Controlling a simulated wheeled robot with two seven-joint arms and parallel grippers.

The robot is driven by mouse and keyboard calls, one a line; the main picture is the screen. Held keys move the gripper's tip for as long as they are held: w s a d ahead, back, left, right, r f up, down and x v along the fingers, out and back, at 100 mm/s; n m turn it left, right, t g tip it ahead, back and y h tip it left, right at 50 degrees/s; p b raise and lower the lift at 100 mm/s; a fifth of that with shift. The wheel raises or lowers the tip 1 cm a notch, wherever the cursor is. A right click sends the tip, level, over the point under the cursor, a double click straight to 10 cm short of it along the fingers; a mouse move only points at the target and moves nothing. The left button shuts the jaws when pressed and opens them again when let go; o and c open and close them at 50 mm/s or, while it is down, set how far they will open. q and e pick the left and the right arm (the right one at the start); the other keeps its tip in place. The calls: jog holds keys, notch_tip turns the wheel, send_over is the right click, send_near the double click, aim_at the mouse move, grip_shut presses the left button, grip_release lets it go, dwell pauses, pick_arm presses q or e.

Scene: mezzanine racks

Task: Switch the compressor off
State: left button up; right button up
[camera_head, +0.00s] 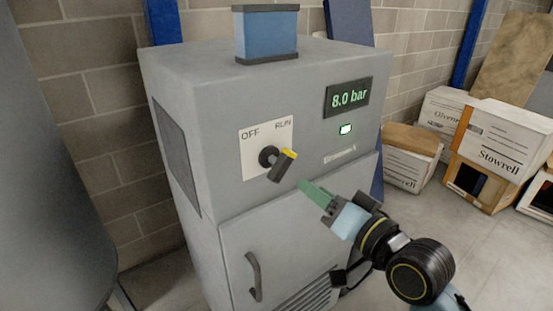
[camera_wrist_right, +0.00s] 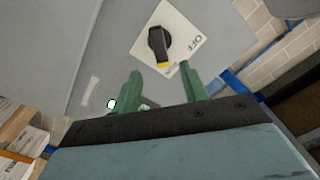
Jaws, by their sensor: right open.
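The compressor (camera_head: 205,90) is a grey cabinet in the middle of the head view. On its front, a white plate (camera_head: 252,144) is marked OFF at left and RUN at right. A black rotary knob (camera_head: 280,168) sits on it, its yellow tip on the RUN side. The knob (camera_wrist_right: 157,42) also shows in the right wrist view, with the yellow tip toward my gripper. A display (camera_head: 348,97) reads 8.0 bar and a green lamp (camera_head: 346,129) is lit. My right gripper (camera_head: 305,186), with green fingers, is open and empty, right of and just below the knob, apparently apart from it. My left gripper is out of view.
A door handle (camera_head: 254,277) sticks out low on the cabinet. A blue block (camera_head: 266,35) stands on top. A large grey rounded body (camera_head: 45,170) is at the left. Cardboard boxes (camera_head: 505,145) stand on the floor at the right.

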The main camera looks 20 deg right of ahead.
aim_at(285, 169)
jog(key=x, duration=1.2)
jog(key=shift+w+a+f, duration=0.1)
jog(key=shift+w+a, duration=0.05)
jog(key=shift+w, duration=0.1)
jog(key=shift+c, duration=0.2)
grip_shut()
